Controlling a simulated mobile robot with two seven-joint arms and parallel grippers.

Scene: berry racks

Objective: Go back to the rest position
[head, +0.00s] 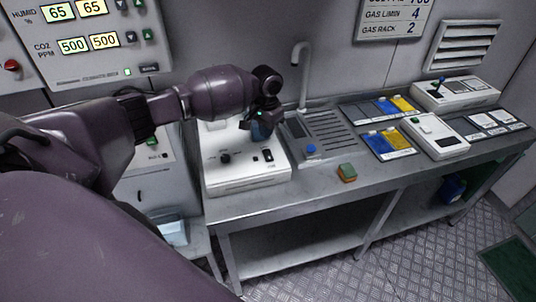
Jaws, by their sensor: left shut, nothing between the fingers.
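My left arm comes in from the left and reaches over the bench. My left gripper (262,128) is shut and empty, above the back right part of a white device (248,178) with a black knob and a small switch. The gripper's fingers are small and dark in the head view, and partly hidden by the wrist. I cannot tell whether they touch the device. My right gripper is not in view.
A metal bench (290,200) carries a sink (318,140) with a tall tap (302,75), a green-and-orange sponge (347,172), blue and yellow trays and white devices (434,136). A control panel (90,40) hangs at upper left.

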